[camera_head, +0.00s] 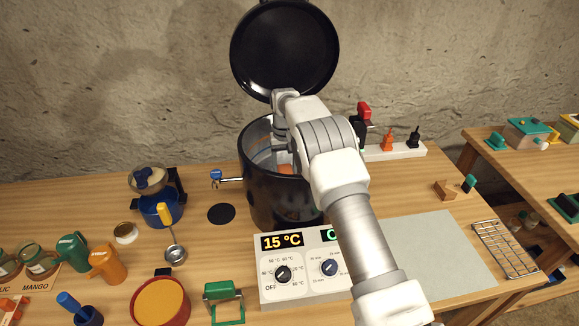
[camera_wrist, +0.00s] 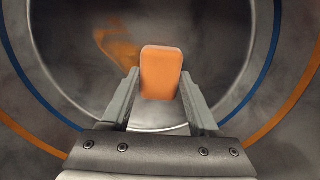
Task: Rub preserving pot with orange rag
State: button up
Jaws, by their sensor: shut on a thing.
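The preserving pot (camera_head: 262,195) is a large dark pot on the table, its round lid (camera_head: 285,48) standing raised behind it. My arm reaches over the rim and my gripper (camera_head: 284,158) is down inside the pot. In the wrist view my gripper (camera_wrist: 160,100) is shut on the orange rag (camera_wrist: 161,72), a small block-like piece between the fingers. The pot's grey inner wall (camera_wrist: 75,50) surrounds it, with a blue and an orange ring line. A blurry orange patch (camera_wrist: 117,48) shows behind the rag; I cannot tell whether it is a reflection. Whether the rag touches the pot is unclear.
A control panel (camera_head: 300,290) reading 15 °C stands in front of the pot. A grey mat (camera_head: 430,250) and wire rack (camera_head: 505,250) lie at right.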

jog(key=shift+w+d+f, duration=0.1)
jog(key=shift+w+d, duration=0.05)
jog(key=shift+d, duration=0.7)
jog(key=shift+w+d+f, duration=0.1)
jog(key=shift+d, duration=0.8)
jog(key=shift+w+d+f, duration=0.1)
jog(key=shift+w+d, duration=0.05)
jog(key=shift+d, duration=0.7)
jog(key=shift+s+d+b, duration=0.2)
jog(key=shift+s+b, duration=0.25)
jog(key=shift+s, duration=0.2)
jog(key=shift+s+a, duration=0.3)
jog(key=shift+a, duration=0.5)
jog(key=shift+s+a+r, duration=0.1)
jog(key=shift+s+a, duration=0.05)
jog(key=shift+a, duration=0.8)
jog(key=shift+s+a+r, duration=0.1)
jog(key=shift+s+a, duration=0.05)
jog(key=shift+a, duration=0.75)
